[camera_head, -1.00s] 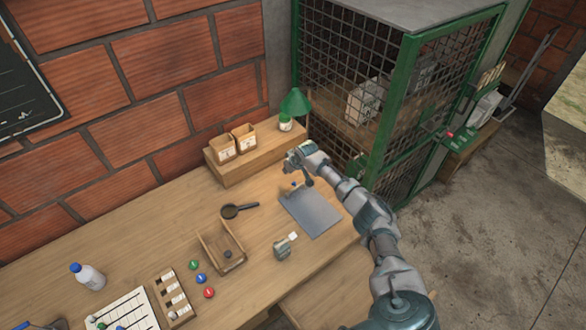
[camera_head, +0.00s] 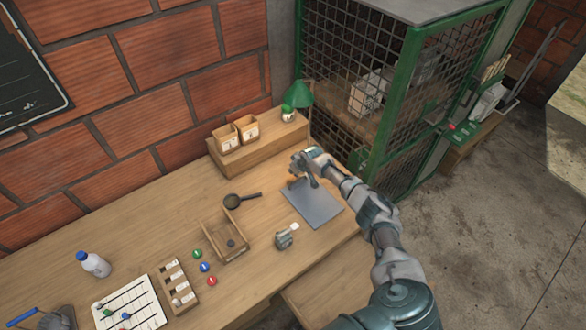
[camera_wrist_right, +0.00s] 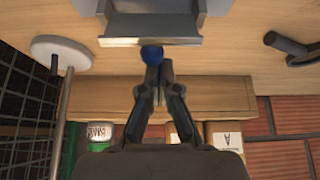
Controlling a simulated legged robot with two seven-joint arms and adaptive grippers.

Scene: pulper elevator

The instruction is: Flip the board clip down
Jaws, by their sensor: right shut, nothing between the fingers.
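The grey board (camera_head: 318,208) lies on the wooden table near its right end. Its clip is at the far end, mostly hidden by my right gripper in the head view. My right gripper (camera_head: 298,180) is shut and empty over the clip end. My left gripper is not in view.
A wooden shelf (camera_head: 226,156) with two small boxes and a green lamp (camera_head: 301,96) stands behind. A magnifier (camera_head: 234,201), an open wooden tray (camera_head: 212,232) and a small grey device (camera_head: 285,238) lie left of the board. A green mesh cage (camera_head: 413,82) stands at the right.

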